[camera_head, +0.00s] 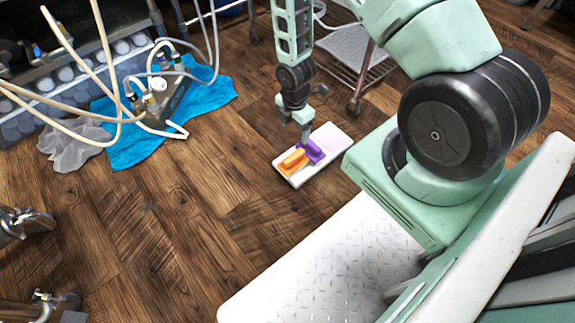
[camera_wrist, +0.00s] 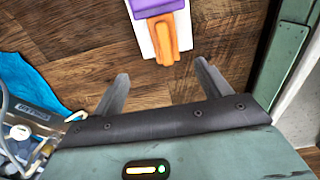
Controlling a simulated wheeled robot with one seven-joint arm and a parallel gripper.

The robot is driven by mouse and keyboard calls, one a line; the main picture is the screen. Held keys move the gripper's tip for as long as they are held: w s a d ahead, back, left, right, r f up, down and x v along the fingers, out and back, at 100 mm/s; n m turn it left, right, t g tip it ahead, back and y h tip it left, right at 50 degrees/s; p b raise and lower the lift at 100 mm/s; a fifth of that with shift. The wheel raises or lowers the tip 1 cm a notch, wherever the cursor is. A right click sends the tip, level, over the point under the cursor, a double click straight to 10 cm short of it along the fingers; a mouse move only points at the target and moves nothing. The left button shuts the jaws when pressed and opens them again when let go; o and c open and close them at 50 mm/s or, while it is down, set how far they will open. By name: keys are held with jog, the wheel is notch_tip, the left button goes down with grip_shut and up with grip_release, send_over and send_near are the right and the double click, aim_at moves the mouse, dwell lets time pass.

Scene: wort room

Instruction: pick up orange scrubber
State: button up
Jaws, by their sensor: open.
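The orange scrubber (camera_head: 293,161) lies on a pale tray (camera_head: 296,183) on the wooden floor, beside a purple scrubber (camera_head: 311,151). In the wrist view the orange scrubber (camera_wrist: 165,40) shows at the top, just beyond the fingertips, with the purple one (camera_wrist: 155,6) behind it and the white tray (camera_wrist: 184,20) under both. My gripper (camera_head: 304,138) points down over the tray in the head view. In the wrist view my gripper (camera_wrist: 162,70) has its two fingers spread wide with nothing between them. Its height above the tray is hard to tell.
A blue cloth (camera_head: 130,147) with a hose manifold (camera_head: 167,100) lies at left, with a grey crumpled cloth (camera_head: 72,147) beside it. A wheeled metal cart (camera_head: 345,52) stands behind the tray. Bare wooden floor (camera_head: 190,215) is free left of the tray.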

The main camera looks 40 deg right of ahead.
aim_at(293, 153)
notch_tip(293, 153, down, 12)
jog(key=b, duration=0.7)
jog(key=f+b, duration=0.3)
jog(key=s+f+b, duration=0.1)
jog(key=f, duration=0.1)
jog(key=shift+a+b, duration=0.35)
jog(key=c, duration=1.2)
jog(key=shift+r, duration=0.1)
notch_tip(293, 153, up, 10)
jog(key=p, duration=0.7)
